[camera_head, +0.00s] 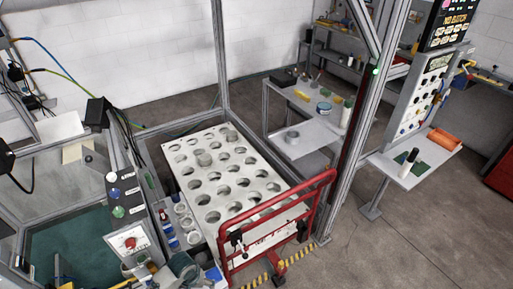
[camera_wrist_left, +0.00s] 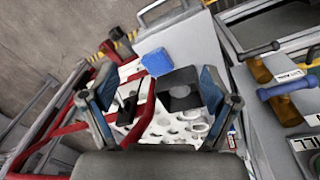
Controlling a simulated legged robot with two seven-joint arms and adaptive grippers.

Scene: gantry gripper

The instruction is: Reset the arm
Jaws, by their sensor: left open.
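My left gripper (camera_wrist_left: 158,88) is open in the left wrist view, its two blue-padded fingers wide apart. No object is held between them. Beyond the fingers are a white plate with round holes (camera_wrist_left: 187,128), a dark square piece with a round spot (camera_wrist_left: 179,92) and a small blue block (camera_wrist_left: 157,62). In the head view I cannot clearly make out the left gripper, and my right gripper is not seen. There the holed plate (camera_head: 238,178) lies on a cart with a red handle frame (camera_head: 318,200); a grey cylinder sits near its far end.
A control panel with buttons and a red knob (camera_head: 129,242) stands left of the cart. Metal frame posts (camera_head: 219,55) rise around it. A side shelf (camera_head: 312,135) holds small parts. The floor at the lower right is clear.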

